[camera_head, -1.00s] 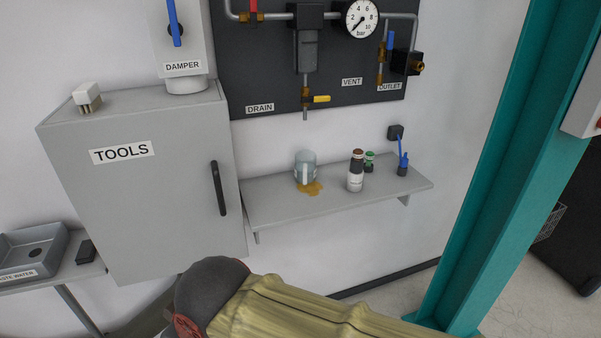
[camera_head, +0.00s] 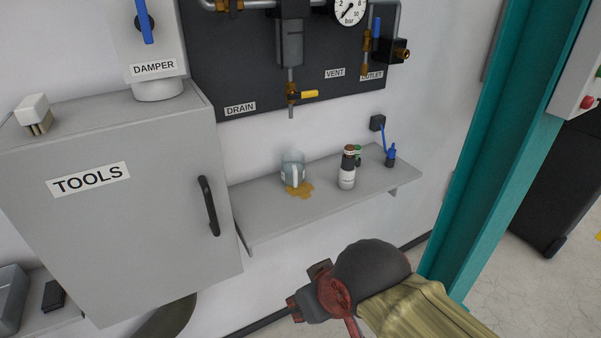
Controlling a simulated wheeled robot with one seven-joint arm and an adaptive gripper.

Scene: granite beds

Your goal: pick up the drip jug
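The drip jug (camera_head: 292,170) is a small clear, bluish jug with a pale handle facing forward. It stands upright on the grey wall shelf (camera_head: 262,222), left of the shelf's middle, with an amber puddle (camera_head: 303,190) at its foot. The end of my arm, where my gripper (camera_head: 312,290) sits, shows as dark and red parts at the lower middle. It is in front of and below the shelf in the picture, well apart from the jug. I cannot make out its fingers clearly or see anything held.
A white bottle with a dark top (camera_head: 347,172), a green-topped item (camera_head: 358,155) and a blue-handled item (camera_head: 390,155) stand right of the jug. The drain pipe with a yellow valve handle (camera_head: 309,94) hangs above. The tools cabinet (camera_head: 130,240) is left; a teal column (camera_head: 505,150) is right.

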